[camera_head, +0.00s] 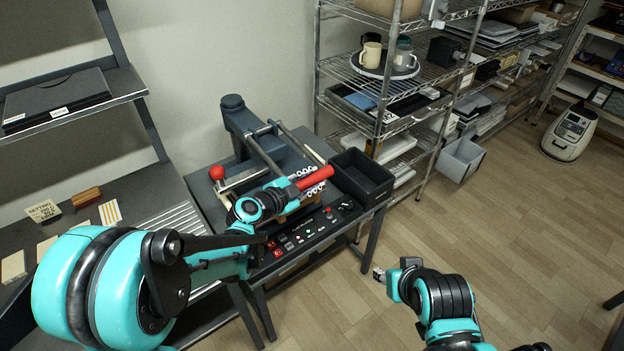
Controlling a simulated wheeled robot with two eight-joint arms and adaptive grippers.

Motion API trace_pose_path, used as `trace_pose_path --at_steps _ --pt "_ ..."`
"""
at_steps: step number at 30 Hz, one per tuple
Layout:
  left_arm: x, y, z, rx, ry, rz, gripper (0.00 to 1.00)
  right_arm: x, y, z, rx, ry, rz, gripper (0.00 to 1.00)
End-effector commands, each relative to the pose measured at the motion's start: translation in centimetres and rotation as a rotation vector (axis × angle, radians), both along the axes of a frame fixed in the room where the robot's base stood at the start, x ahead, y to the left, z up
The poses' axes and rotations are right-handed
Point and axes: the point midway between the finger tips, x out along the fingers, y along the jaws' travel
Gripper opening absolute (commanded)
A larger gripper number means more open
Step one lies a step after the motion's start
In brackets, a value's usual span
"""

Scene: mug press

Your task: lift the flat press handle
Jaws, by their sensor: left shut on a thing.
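The flat press (236,115) stands on a dark table and has a dark post, a frame of bars and a control panel at its front. The press handle (317,178) has a red grip at the right of the frame. My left gripper (296,188) reaches across the press from the left and is shut on the handle near the red grip's left end. My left wrist hides part of the frame and the plate under it. My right gripper (379,274) is over the floor, right of the table and away from the press; its fingers are too small to read.
A black open bin (361,176) stands on the table just right of the red grip. A wire shelf (385,110) holds mugs (371,52) on a round tray. A side table at left holds small cards (43,211) and blocks.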

Motion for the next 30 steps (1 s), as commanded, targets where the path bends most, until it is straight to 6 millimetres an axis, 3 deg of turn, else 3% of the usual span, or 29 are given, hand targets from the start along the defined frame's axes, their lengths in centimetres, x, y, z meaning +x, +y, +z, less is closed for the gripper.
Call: trace_pose_path --at_steps 8,17,30 --pt "0.1 0.0 4.0 -0.075 0.091 0.003 0.0 0.0 0.0 3.1 0.0 0.0 0.0 0.4" --pt "1.1 0.8 10.8 -0.224 0.299 0.005 0.0 0.0 0.0 8.3 0.0 0.0 0.0 0.4" --pt "5.5 3.9 19.9 -0.471 0.64 0.005 0.0 0.0 0.0 13.8 0.0 0.0 0.0 0.4"
